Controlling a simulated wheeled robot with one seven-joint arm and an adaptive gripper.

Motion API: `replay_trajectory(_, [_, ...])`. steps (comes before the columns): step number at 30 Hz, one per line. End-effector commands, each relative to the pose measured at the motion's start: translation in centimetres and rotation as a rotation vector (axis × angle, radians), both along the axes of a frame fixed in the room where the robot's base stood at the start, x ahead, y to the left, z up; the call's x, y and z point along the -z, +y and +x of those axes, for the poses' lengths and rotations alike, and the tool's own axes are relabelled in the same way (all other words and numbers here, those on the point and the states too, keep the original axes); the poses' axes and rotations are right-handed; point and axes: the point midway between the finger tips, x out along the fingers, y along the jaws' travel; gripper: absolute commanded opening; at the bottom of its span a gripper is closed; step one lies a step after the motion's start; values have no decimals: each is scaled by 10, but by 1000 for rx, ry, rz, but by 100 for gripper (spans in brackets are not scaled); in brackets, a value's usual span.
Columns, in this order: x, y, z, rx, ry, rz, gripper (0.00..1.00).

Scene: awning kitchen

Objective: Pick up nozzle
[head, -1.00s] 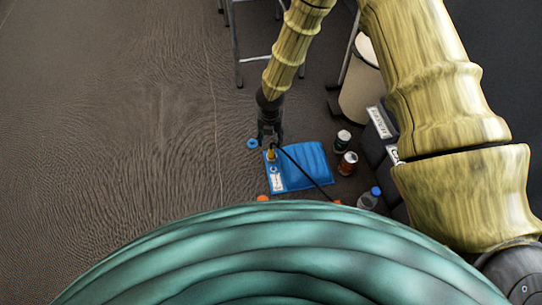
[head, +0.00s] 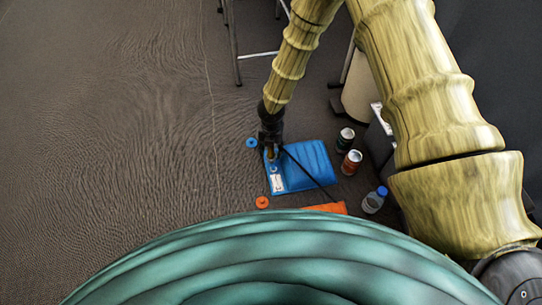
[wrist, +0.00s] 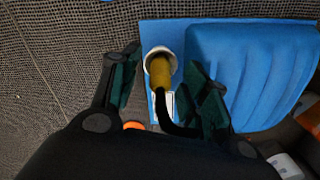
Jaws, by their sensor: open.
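The nozzle (wrist: 160,73) is a yellow piece with a black hose or cable curving from its lower end. It sits in a white round socket on a blue board (wrist: 204,24). In the wrist view my gripper (wrist: 163,74) is open, with one dark finger on each side of the nozzle. Gaps show between the fingers and the nozzle. In the head view my gripper (head: 271,146) hangs over the left end of the blue board (head: 308,160) and mostly hides the nozzle.
A blue disc (head: 251,142) and an orange disc (head: 262,202) lie on the floor. An orange board (head: 327,208) is partly hidden by my body. Two cans, a dark one (head: 346,135) and a red one (head: 351,161), and a bottle (head: 374,199) stand right. Floor at left is clear.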

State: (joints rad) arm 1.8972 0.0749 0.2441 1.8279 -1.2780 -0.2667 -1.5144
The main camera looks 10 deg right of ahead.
Motion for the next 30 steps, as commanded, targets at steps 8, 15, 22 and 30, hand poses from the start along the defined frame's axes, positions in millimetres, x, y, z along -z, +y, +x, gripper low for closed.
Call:
replay_trajectory(8, [0,0,0,0,0,0,35])
replay_trajectory(15, [0,0,0,0,0,0,0])
replay_trajectory(22, [-1,0,0,0,0,0,0])
replay_trajectory(30, [-15,0,0,0,0,0,0])
